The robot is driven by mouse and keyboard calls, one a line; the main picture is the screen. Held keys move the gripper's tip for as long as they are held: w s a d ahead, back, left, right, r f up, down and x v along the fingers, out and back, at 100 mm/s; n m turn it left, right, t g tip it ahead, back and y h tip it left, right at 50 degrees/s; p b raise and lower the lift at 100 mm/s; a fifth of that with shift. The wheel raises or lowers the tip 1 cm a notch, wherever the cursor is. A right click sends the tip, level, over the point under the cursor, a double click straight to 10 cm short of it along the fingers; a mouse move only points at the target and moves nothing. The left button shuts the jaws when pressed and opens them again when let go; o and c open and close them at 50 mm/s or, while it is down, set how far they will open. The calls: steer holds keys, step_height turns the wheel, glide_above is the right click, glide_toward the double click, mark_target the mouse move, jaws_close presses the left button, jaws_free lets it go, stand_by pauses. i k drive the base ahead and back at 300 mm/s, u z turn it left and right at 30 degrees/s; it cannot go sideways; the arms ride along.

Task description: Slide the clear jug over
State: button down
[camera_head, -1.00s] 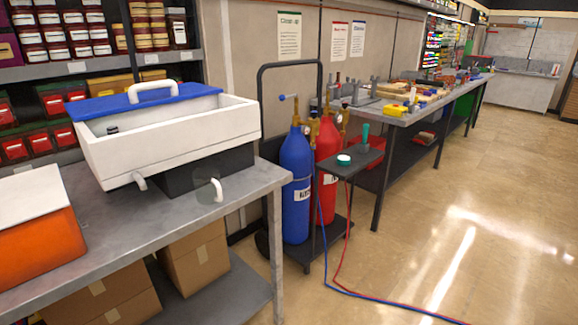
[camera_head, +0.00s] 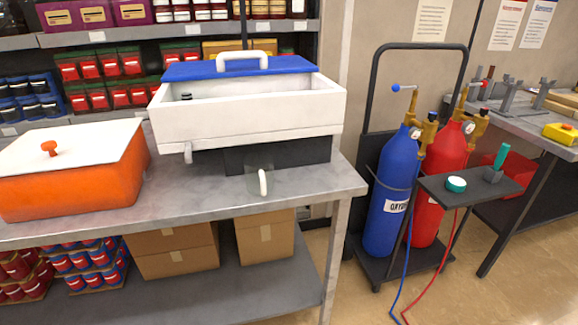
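The clear jug (camera_head: 254,180) stands upright on the grey metal table (camera_head: 200,213), near its front right part. It is see-through, so its outline is faint; its white handle (camera_head: 263,182) shows best. It stands just in front of the dark base under a white box-shaped cooler (camera_head: 250,117) with a blue lid (camera_head: 238,67) resting at its back. My gripper is not in view.
An orange container with a white lid (camera_head: 75,150) stands at the table's left. Cardboard boxes (camera_head: 172,250) sit on the lower shelf. Blue (camera_head: 392,200) and red (camera_head: 440,160) gas cylinders stand on a cart right of the table, hoses trailing on the floor. Table front beside the jug is clear.

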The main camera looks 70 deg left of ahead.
mark_target(258, 167)
steer(key=u, duration=0.6)
steer(key=i, duration=0.9)
steer(key=u, duration=0.9)
steer(key=i, duration=0.2)
steer(key=u, duration=0.2)
